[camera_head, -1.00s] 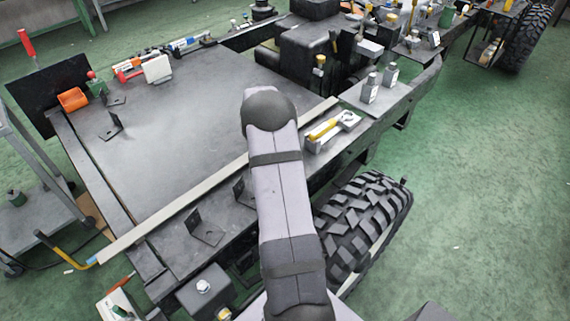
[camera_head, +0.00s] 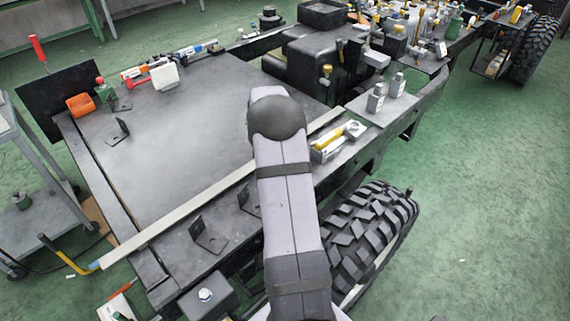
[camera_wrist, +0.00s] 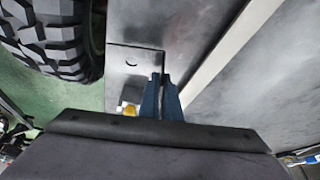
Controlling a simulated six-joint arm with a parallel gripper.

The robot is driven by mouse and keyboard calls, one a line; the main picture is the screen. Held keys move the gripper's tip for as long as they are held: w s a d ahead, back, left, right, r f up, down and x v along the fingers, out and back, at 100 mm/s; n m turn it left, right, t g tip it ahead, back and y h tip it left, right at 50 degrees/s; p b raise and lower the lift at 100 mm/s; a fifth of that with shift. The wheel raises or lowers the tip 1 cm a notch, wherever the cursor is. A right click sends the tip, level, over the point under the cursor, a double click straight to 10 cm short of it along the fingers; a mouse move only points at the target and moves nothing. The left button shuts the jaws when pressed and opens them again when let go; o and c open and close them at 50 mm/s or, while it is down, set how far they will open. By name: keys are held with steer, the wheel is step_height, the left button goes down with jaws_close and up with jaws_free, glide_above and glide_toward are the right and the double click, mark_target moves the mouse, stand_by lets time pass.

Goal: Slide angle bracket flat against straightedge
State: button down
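In the wrist view my gripper (camera_wrist: 163,80) has its two blue fingers close together on the thin upright flange of a dark angle bracket. The bracket's flat leg (camera_wrist: 128,62), with a slot in it, lies on the grey surface to the left. The pale straightedge (camera_wrist: 230,45) runs diagonally to the right, with a gap between it and the bracket. In the head view the straightedge (camera_head: 170,218) crosses the plate. Another bracket (camera_head: 209,236) and a partly covered one (camera_head: 249,200) stand beside the straightedge's near side.
A tyre (camera_head: 370,230) stands right of my arm. A tray with a yellow-handled tool (camera_head: 338,142) and grey blocks (camera_head: 376,100) sit beyond the arm. More brackets, including one at the left (camera_head: 119,132), stand on the otherwise mostly clear plate (camera_head: 190,130).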

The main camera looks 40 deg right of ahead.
step_height(320, 180, up, 6)
steer(key=shift+f+b, duration=0.15)
steer(key=shift+b, duration=0.15)
steer(key=shift+w+a+r, duration=0.1)
steer(key=shift+r, duration=0.3)
steer(key=shift+a+f+p, duration=0.25)
steer(key=shift+a+p, duration=0.05)
steer(key=shift+p, duration=0.35)
steer(key=f+p, duration=0.1)
steer(key=a+f, duration=0.1)
steer(key=shift+s+a+f+p, duration=0.15)
steer(key=shift+s+f+p, duration=0.05)
steer(key=shift+f+p, duration=0.15)
steer(key=f+p, duration=0.1)
steer(key=w+f+p, duration=0.1)
steer(key=shift+w+a+f+n, duration=0.1)
steer(key=shift+w+f+n, duration=0.2)
steer(key=shift+f, duration=0.05)
steer(key=shift+w+d+f, duration=0.3)
steer(key=shift+w+d, duration=0.1)
steer(key=shift+w, duration=0.15)
steer(key=shift+w+d+f, duration=0.25)
steer(key=shift+w+d, duration=0.1)
steer(key=shift+w, duration=0.2)
steer(key=shift+w+d+r+m+g, duration=0.3)
steer(key=shift+d+r+m, duration=0.15)
steer(key=shift+r+m, duration=0.25)
steer(key=shift+w+d+r+m+g, duration=0.25)
steer(key=shift+d+r+m, duration=0.2)
steer(key=shift+m, duration=0.35)
